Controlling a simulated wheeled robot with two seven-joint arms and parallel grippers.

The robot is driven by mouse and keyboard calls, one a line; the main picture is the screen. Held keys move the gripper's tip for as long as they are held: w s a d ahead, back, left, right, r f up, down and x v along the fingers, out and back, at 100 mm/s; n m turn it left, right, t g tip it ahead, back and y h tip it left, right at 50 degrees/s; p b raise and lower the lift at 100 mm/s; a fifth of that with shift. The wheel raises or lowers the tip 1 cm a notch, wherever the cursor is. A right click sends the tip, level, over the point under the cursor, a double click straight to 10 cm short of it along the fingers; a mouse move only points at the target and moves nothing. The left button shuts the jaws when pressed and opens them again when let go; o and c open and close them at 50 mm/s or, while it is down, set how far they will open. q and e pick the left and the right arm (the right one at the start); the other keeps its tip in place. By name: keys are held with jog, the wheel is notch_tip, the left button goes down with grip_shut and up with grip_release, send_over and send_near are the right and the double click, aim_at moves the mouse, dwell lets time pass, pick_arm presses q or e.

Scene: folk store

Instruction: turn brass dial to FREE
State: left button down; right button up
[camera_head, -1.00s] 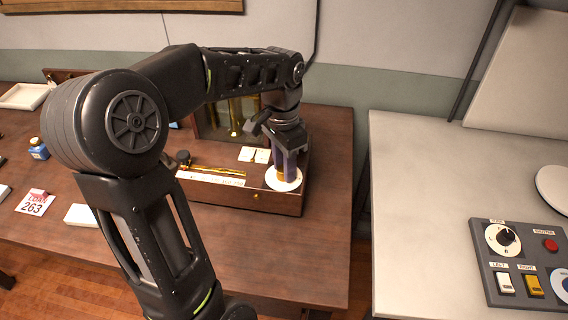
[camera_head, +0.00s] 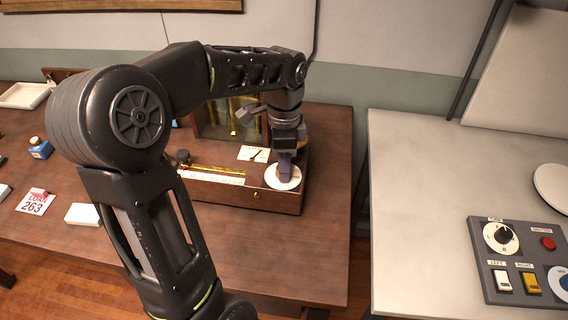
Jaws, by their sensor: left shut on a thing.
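My left gripper (camera_head: 284,172) points down at the right end of a dark wooden instrument box on the desk. It is shut over the middle of a round white dial plate (camera_head: 294,183). The brass dial's knob is hidden between and behind the fingers, so its pointer and the plate's lettering cannot be read. The gripper looks turned, with one finger largely in front of the other. My right gripper is not in view.
The wooden box (camera_head: 258,197) has a brass beam (camera_head: 205,169), a white scale strip and a small white card. A LOAN 263 tag (camera_head: 34,202) and blue ink bottle (camera_head: 40,148) lie left. A grey control panel (camera_head: 520,262) stands on the right table.

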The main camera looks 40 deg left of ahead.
pick_arm(q)
jog(key=c, duration=1.1)
grip_release()
jog(key=shift+o, duration=0.2)
notch_tip(320, 180, up, 8)
jog(key=shift+w+a+f, duration=0.1)
